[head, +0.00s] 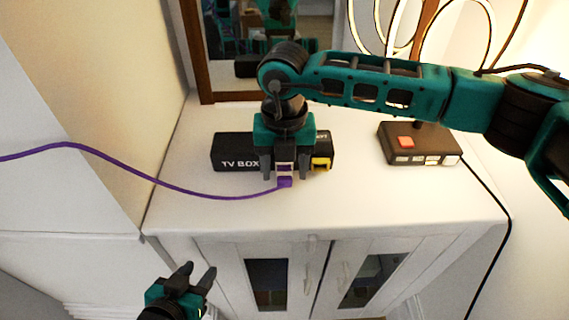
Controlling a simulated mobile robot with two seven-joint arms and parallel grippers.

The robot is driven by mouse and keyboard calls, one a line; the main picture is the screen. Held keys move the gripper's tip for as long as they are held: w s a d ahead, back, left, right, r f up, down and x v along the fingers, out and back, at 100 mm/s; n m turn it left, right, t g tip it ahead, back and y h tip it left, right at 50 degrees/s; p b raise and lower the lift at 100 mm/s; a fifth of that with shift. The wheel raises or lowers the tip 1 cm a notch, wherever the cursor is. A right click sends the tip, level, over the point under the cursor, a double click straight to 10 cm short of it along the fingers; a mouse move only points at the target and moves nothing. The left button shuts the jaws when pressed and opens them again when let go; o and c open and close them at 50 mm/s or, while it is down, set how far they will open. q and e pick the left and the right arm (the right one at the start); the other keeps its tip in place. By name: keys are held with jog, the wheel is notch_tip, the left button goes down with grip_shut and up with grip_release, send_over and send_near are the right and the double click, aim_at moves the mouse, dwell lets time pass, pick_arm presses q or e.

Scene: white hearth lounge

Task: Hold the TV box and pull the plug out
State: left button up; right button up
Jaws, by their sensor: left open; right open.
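The black TV box (230,152) sits on the white cabinet top, its white lettering facing me. A purple cable (190,192) comes in from the left and ends in a purple plug (285,182) at the front of the box. My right gripper (286,174) is over the box, pointing down, its open fingers on either side of the plug. It hides the middle of the box, and I cannot tell whether the fingers touch the plug. My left gripper (201,272) is open and empty, in front of the cabinet and below its top.
A yellow connector (321,163) is at the box's front, right beside my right gripper. A dark base with a red button (405,142) stands further right, its black cord (497,205) running over the cabinet edge. A framed mirror (205,60) stands behind. The front right cabinet top (400,200) is clear.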

aim_at(285, 172)
notch_tip(285, 172, up, 13)
dwell(0.6)
jog(key=shift+f, duration=0.1)
